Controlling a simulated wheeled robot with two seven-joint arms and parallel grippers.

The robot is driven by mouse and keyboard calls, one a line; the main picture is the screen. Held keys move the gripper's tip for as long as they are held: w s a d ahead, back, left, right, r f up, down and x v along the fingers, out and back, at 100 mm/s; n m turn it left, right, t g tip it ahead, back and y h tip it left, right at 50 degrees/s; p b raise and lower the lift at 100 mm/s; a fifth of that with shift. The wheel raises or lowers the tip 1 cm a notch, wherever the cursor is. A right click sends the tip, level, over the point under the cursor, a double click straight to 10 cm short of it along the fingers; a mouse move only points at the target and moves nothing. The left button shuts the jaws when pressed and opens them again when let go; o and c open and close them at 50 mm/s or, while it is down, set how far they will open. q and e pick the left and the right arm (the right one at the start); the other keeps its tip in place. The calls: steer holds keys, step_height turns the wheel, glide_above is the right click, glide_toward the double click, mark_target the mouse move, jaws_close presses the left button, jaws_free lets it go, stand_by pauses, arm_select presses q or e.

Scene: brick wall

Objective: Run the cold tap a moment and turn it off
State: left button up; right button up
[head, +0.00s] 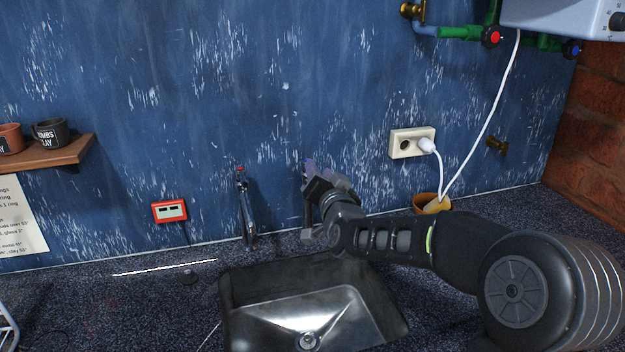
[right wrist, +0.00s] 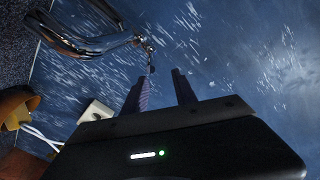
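A chrome tap (head: 246,212) stands at the wall behind the sink, with a small red mark near its top. No water shows below it. The steel sink (head: 262,309) is set in the dark counter, with its drain at the bottom. My right gripper (head: 308,166) is to the right of the tap, near the wall, apart from it. In the right wrist view the two fingers of my right gripper (right wrist: 160,80) are spread with nothing between them. The chrome tap (right wrist: 88,44) shows beyond them at upper left. Its cold handle cannot be told clearly. My left gripper is not in view.
A wall socket (head: 400,142) with a white plug and cable is to the right. An orange-brown pot (head: 420,203) stands behind my right arm. Counter left of the sink is mostly clear.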

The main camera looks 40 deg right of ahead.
step_height(320, 180, down, 2)
steer(key=shift+f+b, duration=0.15)
steer(key=shift+b, duration=0.4)
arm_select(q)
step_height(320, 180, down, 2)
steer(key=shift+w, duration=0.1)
arm_select(e)
steer(key=shift+w+d, duration=0.2)
steer(key=shift+w, duration=0.35)
arm_select(q)
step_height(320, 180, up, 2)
steer(key=shift+p, duration=1.05)
arm_select(e)
steer(key=x, duration=0.6)
steer(key=shift+w+d, duration=0.1)
steer(key=shift+w, duration=0.25)
steer(key=shift+c, duration=0.3)
jaws_close()
steer(key=shift+r, duration=0.25)
